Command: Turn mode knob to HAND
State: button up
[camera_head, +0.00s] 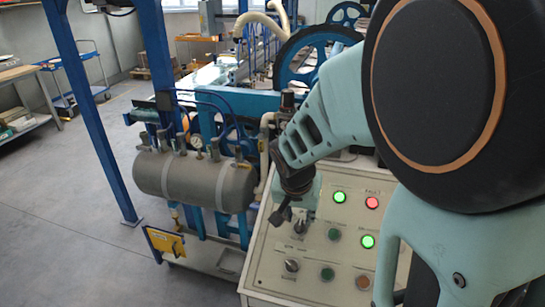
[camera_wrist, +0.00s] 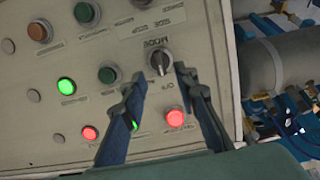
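The mode knob (camera_wrist: 160,63) is a dark and silver rotary knob on the pale control panel, with a MODE label beside it in the wrist view. It also shows in the head view (camera_head: 300,227), near the panel's left side. My gripper (camera_wrist: 160,80) is open, with its two dark fingertips on either side of the knob's near edge in the wrist view. I cannot tell whether they touch it. In the head view my gripper (camera_head: 283,212) is just above and left of the knob. The exact knob setting is too small to read.
A second knob (camera_head: 291,265) sits below the mode knob. Lit green (camera_head: 339,197) and red (camera_head: 372,203) lamps and several buttons are to the right on the panel (camera_head: 262,262). A grey cylindrical tank (camera_head: 195,180) stands left of the panel.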

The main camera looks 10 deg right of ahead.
aim_at(300, 225)
jog(key=shift+x, duration=2.95)
grip_shut()
